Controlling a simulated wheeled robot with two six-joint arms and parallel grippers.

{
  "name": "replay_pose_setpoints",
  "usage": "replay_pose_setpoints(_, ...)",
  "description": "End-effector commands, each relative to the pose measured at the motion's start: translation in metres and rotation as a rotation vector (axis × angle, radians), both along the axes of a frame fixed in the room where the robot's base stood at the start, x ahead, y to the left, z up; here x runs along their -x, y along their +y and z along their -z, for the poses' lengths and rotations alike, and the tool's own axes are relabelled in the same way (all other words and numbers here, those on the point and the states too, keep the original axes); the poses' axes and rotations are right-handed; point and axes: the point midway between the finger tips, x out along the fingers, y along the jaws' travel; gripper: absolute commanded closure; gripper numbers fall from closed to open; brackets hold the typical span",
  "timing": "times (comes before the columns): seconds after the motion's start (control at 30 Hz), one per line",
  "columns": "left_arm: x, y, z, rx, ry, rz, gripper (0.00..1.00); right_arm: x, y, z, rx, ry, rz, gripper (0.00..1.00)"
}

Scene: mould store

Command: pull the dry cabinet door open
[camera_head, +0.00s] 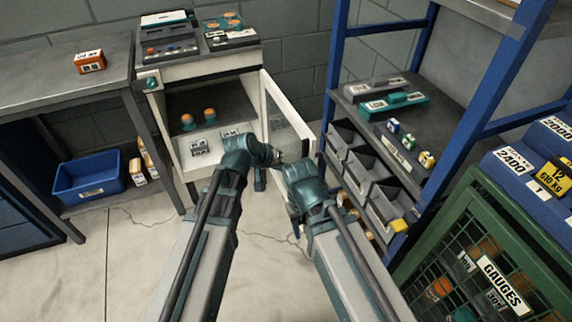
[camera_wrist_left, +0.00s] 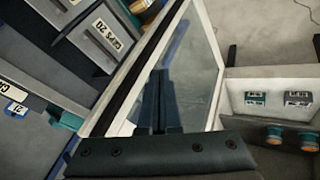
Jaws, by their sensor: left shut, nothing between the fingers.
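The dry cabinet (camera_head: 180,71) stands at the back middle in the head view, with its inside exposed. Its white-framed glass door (camera_head: 266,98) stands open, swung out from the right side of the cabinet. The door also shows in the left wrist view (camera_wrist_left: 207,35). My left gripper (camera_head: 279,157) is in front of the door on its inner side. In the left wrist view its fingers (camera_wrist_left: 160,82) are together and empty, lying across the glass; I cannot tell whether they touch it. My right wrist is just right of it; its fingers are hidden.
Orange-capped jars (camera_head: 187,122) and small labelled boxes (camera_head: 199,147) sit inside the cabinet. A blue shelf rack with grey bins (camera_head: 385,208) stands close right of the door. A green mesh crate (camera_head: 421,258) is at lower right. A blue tub (camera_head: 88,187) lies under the left bench.

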Motion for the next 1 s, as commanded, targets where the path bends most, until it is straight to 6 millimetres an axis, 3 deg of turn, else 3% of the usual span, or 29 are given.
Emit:
replay_pose_setpoints(0.03,0.006,0.003,-0.014,0.000,0.000,-0.001,1.00,0.000,0.000,-0.014,0.000,0.000,0.000,0.50)
replay_pose_setpoints(0.5,0.047,0.025,-0.076,0.000,0.000,-0.001,1.00,0.000,0.000,-0.076,0.000,0.000,0.000,0.50)
replay_pose_setpoints(1.0,0.055,0.027,-0.077,-0.015,0.011,0.013,1.00,0.000,0.000,-0.079,0.000,0.000,0.000,0.50)
